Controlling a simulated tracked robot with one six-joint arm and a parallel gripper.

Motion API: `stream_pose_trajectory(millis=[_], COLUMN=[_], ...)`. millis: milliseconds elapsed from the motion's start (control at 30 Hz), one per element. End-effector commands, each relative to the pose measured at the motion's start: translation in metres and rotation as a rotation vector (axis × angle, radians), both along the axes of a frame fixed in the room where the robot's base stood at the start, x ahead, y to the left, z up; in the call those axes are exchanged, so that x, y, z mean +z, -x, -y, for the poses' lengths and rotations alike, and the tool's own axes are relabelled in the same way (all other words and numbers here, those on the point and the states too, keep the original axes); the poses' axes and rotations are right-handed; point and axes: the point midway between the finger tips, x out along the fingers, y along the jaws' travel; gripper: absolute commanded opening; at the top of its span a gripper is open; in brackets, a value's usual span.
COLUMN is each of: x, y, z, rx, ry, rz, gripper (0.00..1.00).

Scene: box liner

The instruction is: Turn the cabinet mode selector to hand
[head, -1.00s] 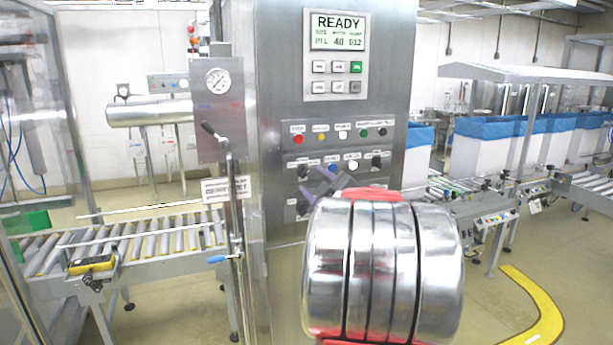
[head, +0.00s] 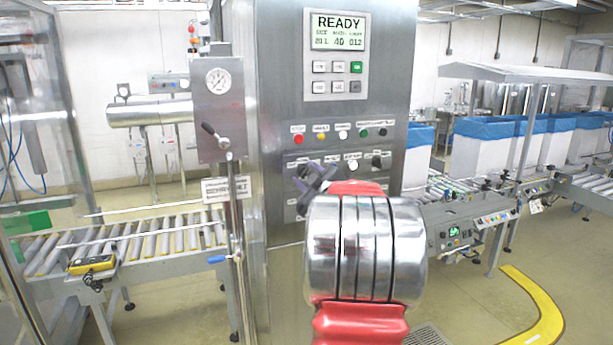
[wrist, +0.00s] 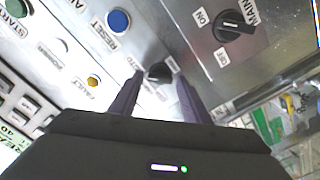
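A small black knob (wrist: 160,72), apparently the mode selector, is on the grey cabinet panel in the wrist view. Small labels sit around it, too blurred to read fully. My gripper (wrist: 158,88) has its two purple fingers spread, one on each side of this knob. A gap seems to show between knob and fingers; I cannot tell whether either touches it. In the head view my gripper (head: 312,178) is at the left part of the cabinet panel (head: 390,45) and hides the selector there.
A blue RESET button (wrist: 118,20), an amber FAULT light (wrist: 93,80) and a black MAIN on/off knob (wrist: 235,25) are close by on the panel. The display (head: 339,31) reads READY. A lever (head: 215,135) stands left of the cabinet.

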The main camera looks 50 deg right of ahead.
Motion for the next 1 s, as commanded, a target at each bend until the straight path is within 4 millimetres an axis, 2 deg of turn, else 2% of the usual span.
stream_pose_trajectory(millis=[67, 500, 1000], x=[0.0001, -0.0005, -0.0017], y=[0.0, -0.0002, -0.001], z=[-0.0001, -0.0006, -0.0017], rx=[0.0, 0.001, 0.003], ry=[0.0, 0.0, 0.093], rz=[0.0, -0.001, -0.057], gripper=[0.37, 0.07, 0.07])
